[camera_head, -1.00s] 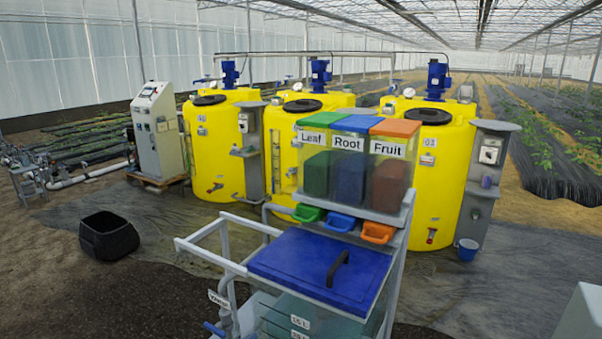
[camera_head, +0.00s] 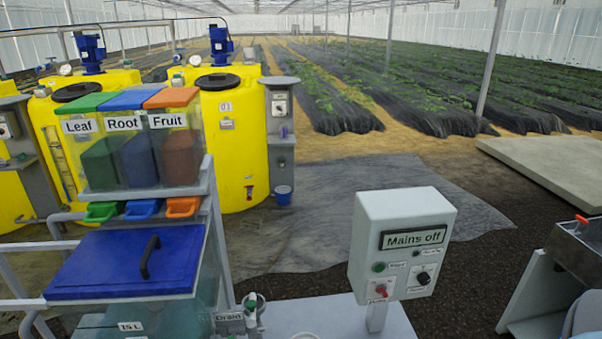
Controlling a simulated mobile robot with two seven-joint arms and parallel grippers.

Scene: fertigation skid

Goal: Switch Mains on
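A pale grey control box (camera_head: 402,244) stands on a short post at the right of centre. Its display (camera_head: 413,237) reads "Mains off". Below the display are a green button (camera_head: 379,267), a red knob or button (camera_head: 382,289) and a black rotary knob (camera_head: 424,278), with small labels too fine to read surely. A small dark dot sits above the black knob. Neither of my grippers shows in the view.
To the left is a cart with a blue lid (camera_head: 125,262) and Leaf, Root and Fruit bins (camera_head: 168,150). Yellow tanks (camera_head: 232,150) stand behind it. A metal unit (camera_head: 580,250) is at the right edge. Open ground sheet (camera_head: 350,205) lies behind the control box.

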